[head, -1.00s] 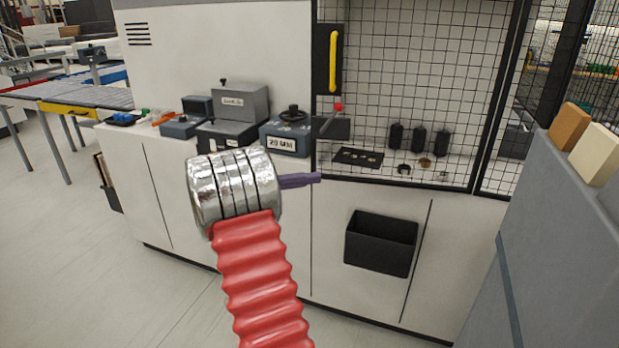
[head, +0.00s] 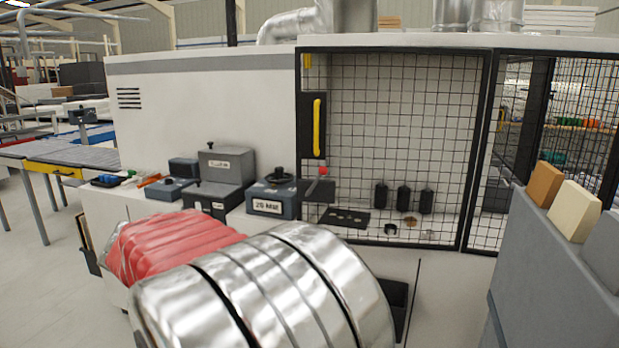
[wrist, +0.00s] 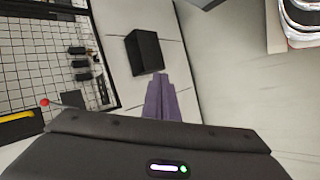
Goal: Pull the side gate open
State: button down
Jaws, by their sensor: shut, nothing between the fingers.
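The black-framed mesh gate (head: 400,52) covers the machine's front bay in the head view and looks shut. A yellow upright handle (head: 317,127) on a black plate is at its left side. A red-knobbed lever (head: 323,171) sits just below the handle. In the wrist view the mesh (wrist: 40,55) is at the left, with the yellow handle (wrist: 18,128) at the lower left edge. My gripper (wrist: 161,80) has purple fingers that are shut and empty, apart from the handle. In the head view my silver and red arm hides it.
A second mesh panel (head: 490,222) adjoins at the right. A black bin (wrist: 143,52) is on the cabinet front below the mesh. Grey boxes (head: 222,165) stand left of the gate. A grey block holder (head: 545,260) stands at the right front. Open floor lies left.

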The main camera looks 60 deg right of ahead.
jog(key=s+a+f+n+t+y, duration=0.1)
jog(key=a+t+y, duration=0.3)
jog(key=a, duration=1.1)
jog(key=s+a+f+n+t+y, duration=0.1)
jog(key=s+a+n+t+y, duration=0.2)
jog(key=a, duration=1.2)
jog(key=shift+s+a+f+n+t+y, duration=0.4)
jog(key=shift+t+y, duration=0.3)
jog(key=shift+t, duration=0.5)
jog(key=shift+d, duration=0.15)
